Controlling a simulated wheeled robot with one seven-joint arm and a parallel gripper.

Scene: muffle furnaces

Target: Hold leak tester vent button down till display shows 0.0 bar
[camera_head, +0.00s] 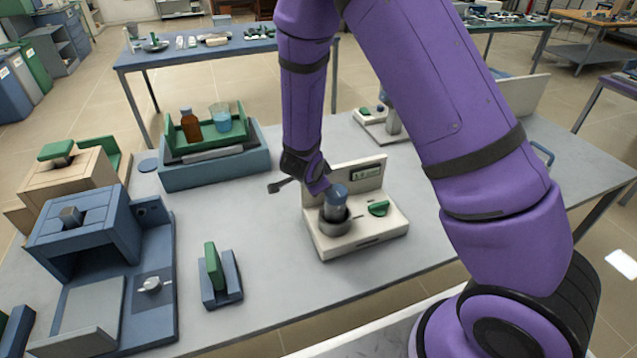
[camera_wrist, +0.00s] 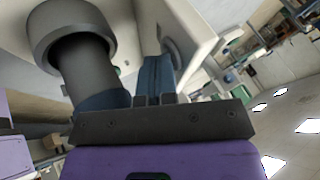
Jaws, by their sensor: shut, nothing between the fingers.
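The leak tester (camera_head: 362,237) is a cream unit on the grey table, with an upright back panel. A small display (camera_head: 368,172) on that panel shows pale green characters too small to read surely. A grey cup holding a blue-topped cylinder (camera_head: 335,203) and a green knob (camera_head: 379,208) are on its base. My gripper (camera_head: 322,190) is at the panel's left part, behind the cylinder. In the wrist view my shut, empty fingers (camera_wrist: 155,75) are beside a round grey button-like part (camera_wrist: 174,51) on the panel; I cannot tell whether they touch. The grey cup (camera_wrist: 72,30) is left of them.
A blue tray unit (camera_head: 215,172) with a brown bottle and a beaker stands behind left. A blue furnace (camera_head: 85,235) and a small green-and-blue holder (camera_head: 219,278) are at left. Another cream device (camera_head: 377,115) stands behind my arm. The table's front middle is clear.

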